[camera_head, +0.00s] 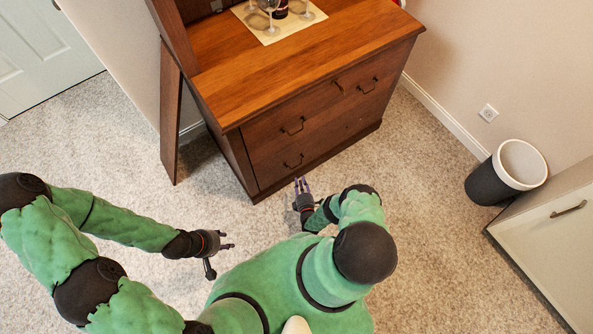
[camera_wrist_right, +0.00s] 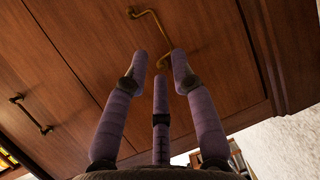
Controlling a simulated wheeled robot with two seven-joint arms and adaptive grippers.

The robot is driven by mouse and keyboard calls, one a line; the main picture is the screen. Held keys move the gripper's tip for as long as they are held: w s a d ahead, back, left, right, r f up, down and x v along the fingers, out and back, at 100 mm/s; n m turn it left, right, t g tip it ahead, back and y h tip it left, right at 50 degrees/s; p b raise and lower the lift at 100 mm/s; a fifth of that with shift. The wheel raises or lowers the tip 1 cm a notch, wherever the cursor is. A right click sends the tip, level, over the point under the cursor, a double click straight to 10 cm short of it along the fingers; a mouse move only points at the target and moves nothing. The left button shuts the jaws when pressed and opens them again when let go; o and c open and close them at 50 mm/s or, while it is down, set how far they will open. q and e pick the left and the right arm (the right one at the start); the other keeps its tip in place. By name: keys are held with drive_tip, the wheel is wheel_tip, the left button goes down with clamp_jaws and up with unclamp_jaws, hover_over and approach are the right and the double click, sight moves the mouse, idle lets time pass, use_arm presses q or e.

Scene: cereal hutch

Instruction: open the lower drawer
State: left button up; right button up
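The brown wooden cabinet (camera_head: 265,150) has a front of stacked drawers with dark bar handles. A low handle (camera_head: 294,161) sits on the lower drawer front (camera_head: 325,150), which looks flush with the cabinet. My right gripper (camera_head: 302,184) is just in front of that low handle, pointing at the cabinet, with fingers apart. In the right wrist view, its three purple fingers (camera_wrist_right: 159,64) are spread and a brass handle (camera_wrist_right: 150,35) is just beyond their tips. Contact cannot be told. My left gripper (camera_head: 222,252) is open and empty over the carpet.
Another handle (camera_head: 293,126) is above the low one; a second handle also shows in the right wrist view (camera_wrist_right: 32,115). Glasses stand on a mat (camera_head: 312,14) on top. A bin (camera_head: 492,183) and a white cabinet (camera_head: 555,260) are right. Carpet before the drawers is partly clear.

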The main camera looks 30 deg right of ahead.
sight(297, 166)
drive_tip(key=shift+b+x, duration=1.4)
drive_tip(key=shift+x, duration=2.65)
clamp_jaws()
